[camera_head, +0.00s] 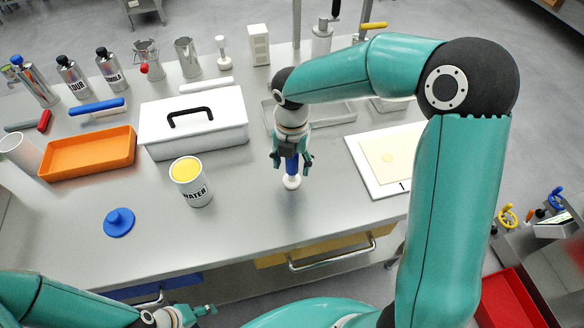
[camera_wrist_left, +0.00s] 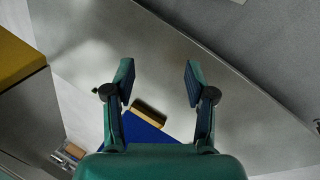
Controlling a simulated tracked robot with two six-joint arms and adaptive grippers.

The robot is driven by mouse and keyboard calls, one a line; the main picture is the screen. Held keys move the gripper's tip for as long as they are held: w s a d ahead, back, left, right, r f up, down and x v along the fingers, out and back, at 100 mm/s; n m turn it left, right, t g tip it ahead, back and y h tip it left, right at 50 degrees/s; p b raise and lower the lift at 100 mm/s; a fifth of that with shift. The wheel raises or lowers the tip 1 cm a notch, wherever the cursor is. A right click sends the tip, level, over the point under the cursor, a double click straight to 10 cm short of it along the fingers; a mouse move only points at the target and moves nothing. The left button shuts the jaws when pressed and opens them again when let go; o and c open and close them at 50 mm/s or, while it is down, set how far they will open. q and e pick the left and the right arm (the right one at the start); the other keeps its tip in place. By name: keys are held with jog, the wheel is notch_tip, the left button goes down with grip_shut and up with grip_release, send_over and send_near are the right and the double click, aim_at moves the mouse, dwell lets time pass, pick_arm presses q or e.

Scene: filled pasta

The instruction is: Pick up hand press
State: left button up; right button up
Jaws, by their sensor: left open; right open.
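The hand press (camera_head: 292,181) seems to be the tool with a blue handle and a round white foot, upright on the steel table near its front middle. My right gripper (camera_head: 292,161) is open and points down over it, with one finger on each side of the blue handle. Whether the fingers touch the handle cannot be told. My left gripper (camera_head: 205,309) is low in front of the table, away from the press. In the left wrist view it (camera_wrist_left: 159,78) is open and empty.
A white can with yellow contents (camera_head: 197,190) and a blue knobbed disc (camera_head: 119,222) stand left of the press. A white box (camera_head: 225,138) and orange tray (camera_head: 55,172) lie behind. A white board with a dough sheet (camera_head: 360,172) is at right.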

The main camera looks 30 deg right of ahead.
jog(key=shift+f, duration=0.25)
grip_shut()
jog(key=shift+r, duration=0.2)
